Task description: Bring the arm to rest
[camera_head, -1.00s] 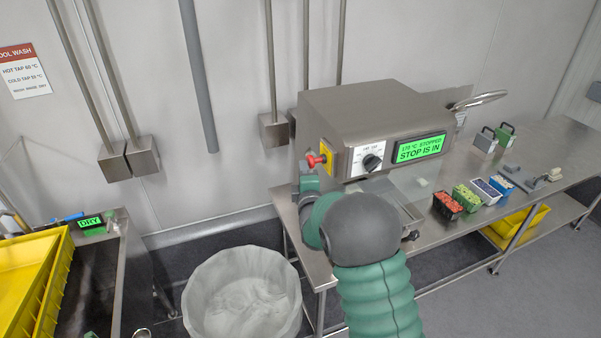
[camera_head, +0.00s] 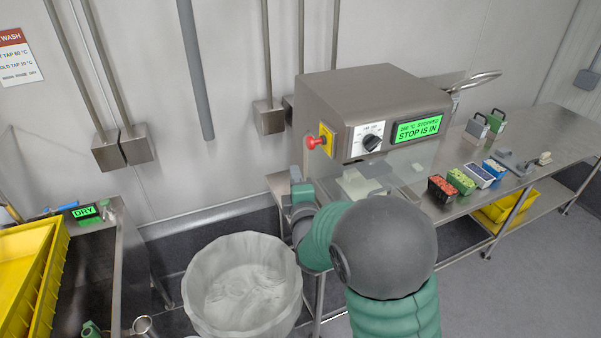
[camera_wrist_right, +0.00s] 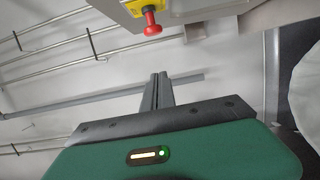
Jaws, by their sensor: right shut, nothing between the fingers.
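My right arm comes in from the bottom of the head view, with its green sleeve and dark grey joint in front of the bench. My right gripper (camera_head: 297,176) is below the red stop button (camera_head: 313,142) on the steel machine (camera_head: 365,92), apart from it. In the wrist view the narrow fingers of the right gripper (camera_wrist_right: 158,88) are together, with nothing between them. The red button (camera_wrist_right: 151,24) is above them there, on its yellow plate. The machine's green screen (camera_head: 418,129) reads STOPPED, STOP IS IN.
A translucent round bin (camera_head: 242,285) stands below the gripper. The steel bench (camera_head: 440,212) holds several small food tubs (camera_head: 461,181). Yellow trays (camera_head: 28,275) are at the left, by a screen reading DRY (camera_head: 84,212). Pipes run down the wall behind.

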